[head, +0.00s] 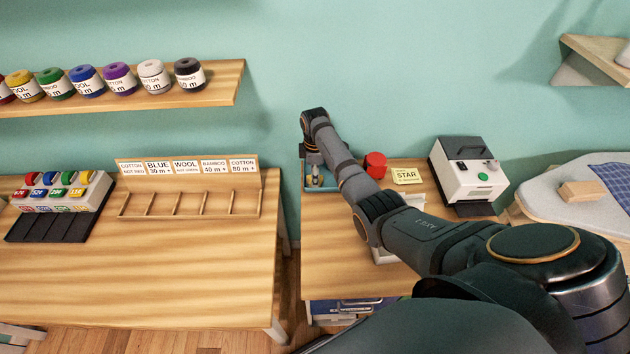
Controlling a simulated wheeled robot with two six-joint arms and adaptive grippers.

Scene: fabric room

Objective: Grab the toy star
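I cannot make out a toy star for sure. A small blue tray (322,188) sits at the left back of the right-hand table. My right arm reaches in from the right, and my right gripper (314,180) points down at this tray. The gripper and forearm hide much of the tray and what lies in it. Whether the fingers are open or shut, or hold something, is too small to tell. My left gripper is out of view.
A red cylinder (375,165) stands between the tray and the note. A white and black machine (469,172) stands further right, near an ironing board (545,200). A wooden rack (190,203) and a button box (60,195) sit on the left table. Yarn spools line a shelf (215,88).

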